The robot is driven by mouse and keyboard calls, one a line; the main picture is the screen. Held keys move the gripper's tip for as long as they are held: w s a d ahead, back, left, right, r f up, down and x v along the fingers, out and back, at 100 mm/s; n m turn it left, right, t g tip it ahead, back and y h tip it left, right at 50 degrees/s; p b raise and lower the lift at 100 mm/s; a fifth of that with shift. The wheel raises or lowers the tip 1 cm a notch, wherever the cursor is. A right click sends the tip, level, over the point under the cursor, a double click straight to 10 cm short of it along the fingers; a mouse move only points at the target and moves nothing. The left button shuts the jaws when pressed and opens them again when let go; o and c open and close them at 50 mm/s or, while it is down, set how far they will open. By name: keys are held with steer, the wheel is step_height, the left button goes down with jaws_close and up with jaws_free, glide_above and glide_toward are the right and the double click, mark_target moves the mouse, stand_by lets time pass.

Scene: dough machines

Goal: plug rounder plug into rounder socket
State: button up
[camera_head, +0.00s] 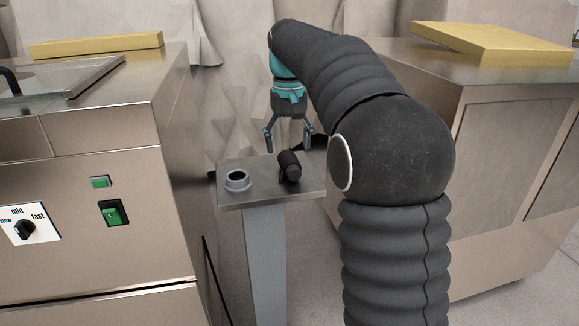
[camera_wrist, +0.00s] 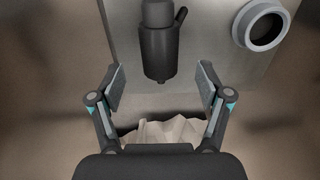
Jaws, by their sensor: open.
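The black rounder plug (camera_head: 289,167) lies on the small metal stand, right of the socket in the head view. In the wrist view the plug (camera_wrist: 158,45) is ahead of the fingers, near the middle line between them. The rounder socket (camera_head: 237,180) is a grey ring with a dark opening on the left part of the stand. It shows at the upper right in the wrist view (camera_wrist: 262,25). My gripper (camera_head: 289,141) is open and empty above the stand, and its fingers also show in the wrist view (camera_wrist: 162,88). I see no contact with the plug.
The metal stand (camera_head: 262,194) has a narrow top on a grey post. A steel machine with a speed knob (camera_head: 24,229) and green switches stands close on the left. Another steel machine (camera_head: 510,130) stands on the right, behind my arm. Yellow slabs lie on both machines.

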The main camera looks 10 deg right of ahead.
mark_target(289, 154)
step_height(289, 154, down, 5)
steer(key=shift+s+b, duration=0.1)
steer(key=shift+b, duration=0.25)
steer(key=c, duration=1.4)
steer(key=shift+o, duration=0.2)
steer(key=shift+r, duration=0.1)
